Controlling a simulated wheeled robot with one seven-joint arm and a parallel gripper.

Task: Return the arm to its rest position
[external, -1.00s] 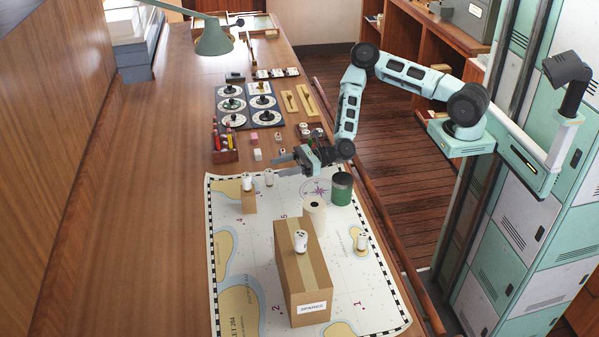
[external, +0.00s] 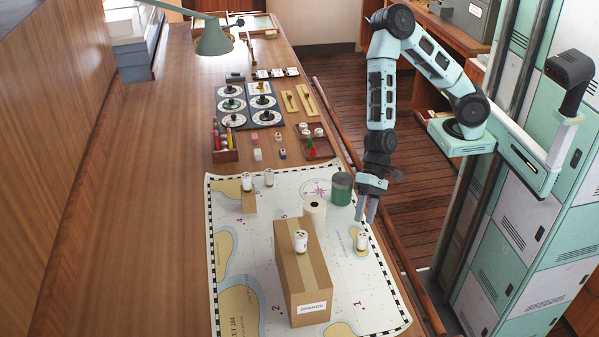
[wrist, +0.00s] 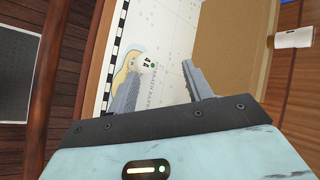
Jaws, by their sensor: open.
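My gripper (external: 371,208) hangs with its fingers pointing down over the right edge of the chart, near the dark green canister (external: 341,188). Its two fingers are apart with nothing between them; they also show in the wrist view (wrist: 158,85). My arm rises from the gripper to a high elbow and bends back to its mount at the right. In the wrist view a white piece with dark marks (wrist: 146,63) appears just beyond the fingers, on a tan island of the chart.
The chart (external: 262,247) carries a tall cardboard box (external: 305,275) with a white piece (external: 301,241) on top. A white roll (external: 315,212) stands behind it. Another white piece (external: 361,240) stands near my gripper. A wooden rail (external: 400,262) runs along the table edge.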

